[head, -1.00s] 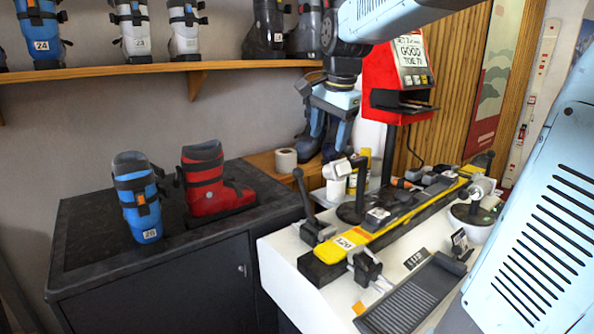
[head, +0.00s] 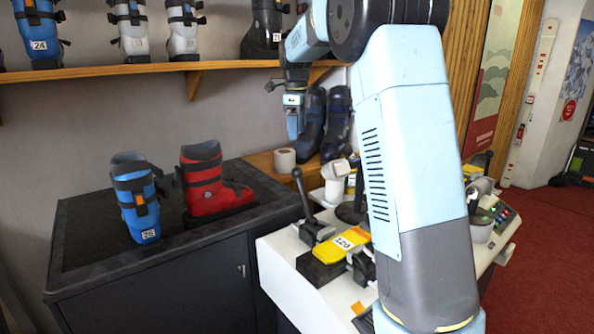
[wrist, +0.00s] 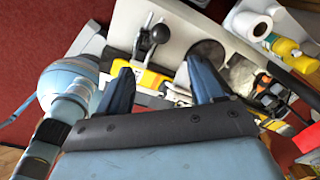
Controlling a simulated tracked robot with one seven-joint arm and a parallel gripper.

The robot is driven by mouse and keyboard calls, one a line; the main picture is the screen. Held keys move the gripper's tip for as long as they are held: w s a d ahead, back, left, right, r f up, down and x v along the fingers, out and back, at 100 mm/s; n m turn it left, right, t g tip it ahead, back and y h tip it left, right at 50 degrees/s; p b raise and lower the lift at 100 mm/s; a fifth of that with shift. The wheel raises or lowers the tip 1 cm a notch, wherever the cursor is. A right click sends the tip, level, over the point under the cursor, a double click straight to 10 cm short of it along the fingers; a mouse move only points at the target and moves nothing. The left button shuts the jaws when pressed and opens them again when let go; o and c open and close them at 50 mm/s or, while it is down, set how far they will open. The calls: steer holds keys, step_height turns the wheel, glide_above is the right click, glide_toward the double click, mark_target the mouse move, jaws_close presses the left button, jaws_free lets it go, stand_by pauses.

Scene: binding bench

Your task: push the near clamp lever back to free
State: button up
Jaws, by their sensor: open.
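The near clamp lever (head: 303,191) is a black handle with a round knob, standing nearly upright and leaning slightly left. Its black clamp block (head: 315,231) sits at the near end of the white bench, beside a yellow ski (head: 345,244) with a number label. In the wrist view, a black ball-topped lever (wrist: 158,35) shows beyond my fingertips and appears to be this same one. My gripper (head: 295,135) hangs pointing down, higher in the picture than the lever.
My arm hides the middle of the white bench (head: 290,275) in the head view. A dark cabinet (head: 80,205) at the left holds a blue boot (head: 138,200) and a red boot (head: 210,180). A shelf (head: 150,70) with boots runs along the wall. Red floor (head: 550,230) is clear at the right.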

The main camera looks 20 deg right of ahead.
mark_target(297, 169)
steer(key=f, duration=0.9)
steer(key=w+f, duration=0.1)
steer(key=f, duration=0.4)
steer(key=shift+d, duration=0.2)
jaws_close()
stand_by(0.3)
